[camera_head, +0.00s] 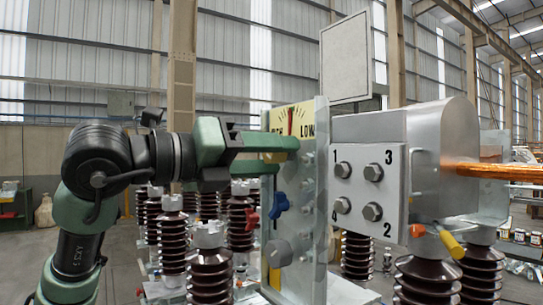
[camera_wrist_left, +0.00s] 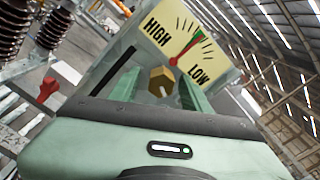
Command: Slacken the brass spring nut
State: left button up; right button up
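The brass spring nut (camera_wrist_left: 161,82) is a hexagonal knob on the panel below the gauge. In the head view only a yellowish part of it (camera_head: 275,157) shows between my fingers. My left gripper (camera_head: 278,154) reaches in from the left at the panel. In the left wrist view its green fingers stand apart on either side of the nut, with gaps visible; contact cannot be made out. The gauge (camera_wrist_left: 187,40) reads HIGH and LOW, and its red needle points into a narrow green band between them. My right gripper is not in view.
A blue knob (camera_head: 279,205) and a red handle (camera_head: 251,218) sit below my gripper. A plate with numbered bolts (camera_head: 368,188) is to the right. Several brown ribbed insulators (camera_head: 210,275) stand below and around the arm.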

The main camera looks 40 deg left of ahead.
pick_arm(q)
jog(key=shift+s+a, duration=0.2)
jog(key=shift+s, duration=0.1)
jog(key=b+v, duration=0.2)
jog(key=v, duration=0.5)
jog(key=shift+b, duration=0.3)
jog(key=shift+s, duration=0.1)
